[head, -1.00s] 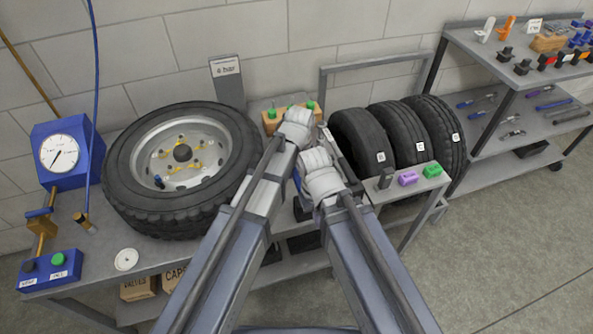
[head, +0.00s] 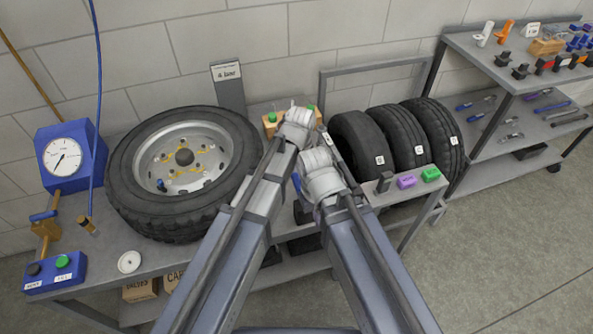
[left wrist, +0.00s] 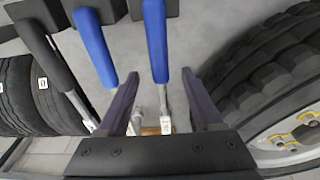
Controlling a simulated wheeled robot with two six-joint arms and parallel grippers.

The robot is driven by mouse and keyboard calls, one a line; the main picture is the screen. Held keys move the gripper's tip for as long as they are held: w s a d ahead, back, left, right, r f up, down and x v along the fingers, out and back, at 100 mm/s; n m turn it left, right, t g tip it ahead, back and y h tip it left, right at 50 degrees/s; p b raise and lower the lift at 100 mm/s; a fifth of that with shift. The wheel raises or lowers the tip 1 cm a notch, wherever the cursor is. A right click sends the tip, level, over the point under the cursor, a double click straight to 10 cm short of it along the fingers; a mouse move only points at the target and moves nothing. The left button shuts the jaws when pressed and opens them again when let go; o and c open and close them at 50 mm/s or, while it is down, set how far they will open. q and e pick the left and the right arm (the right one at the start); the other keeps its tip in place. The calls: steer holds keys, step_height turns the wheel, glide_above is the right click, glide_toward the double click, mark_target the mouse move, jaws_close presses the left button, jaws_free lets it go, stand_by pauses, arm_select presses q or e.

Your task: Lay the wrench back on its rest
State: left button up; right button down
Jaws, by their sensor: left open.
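In the left wrist view my left gripper (left wrist: 160,80) is open, its two dark fingers spread apart. A tool with a blue handle (left wrist: 155,40) and a thin metal shaft lies in line with the gap between them; I cannot tell whether it touches a finger. Its far end carries a small white tag. A second blue-handled tool (left wrist: 95,45) lies just left of it, outside the fingers. I cannot tell for sure which tool is the wrench, and its rest is not clear. In the head view both grippers are mostly hidden by my own arms.
A large tyre on a rim (head: 180,165) lies on the bench to the left. Three tyres (head: 396,138) stand to the right. A blue pressure gauge (head: 68,157) and button box (head: 55,272) are far left. A shelf (head: 500,70) stands right; the floor before it is clear.

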arm_select(q)
steer(key=r+p, duration=0.1)
steer(key=r, duration=0.1)
steer(key=r+p, duration=0.4)
steer(key=shift+s+d, duration=0.15)
steer(key=shift+s, duration=0.2)
steer(key=shift+f, duration=0.1)
steer(key=s+a+m, duration=0.2)
steer(key=s+a, duration=0.3)
steer(key=a, duration=0.4)
steer(key=s+a+m, duration=0.1)
steer(key=s+a, duration=0.4)
steer(key=a, duration=0.3)
steer(key=s+d+m+g, duration=0.1)
steer(key=s+d+m, duration=0.3)
steer(key=d, duration=0.6)
steer(key=shift+s+d+g+y, duration=0.3)
steer(key=shift+s+d+y, duration=0.1)
steer(key=shift+s, duration=0.5)
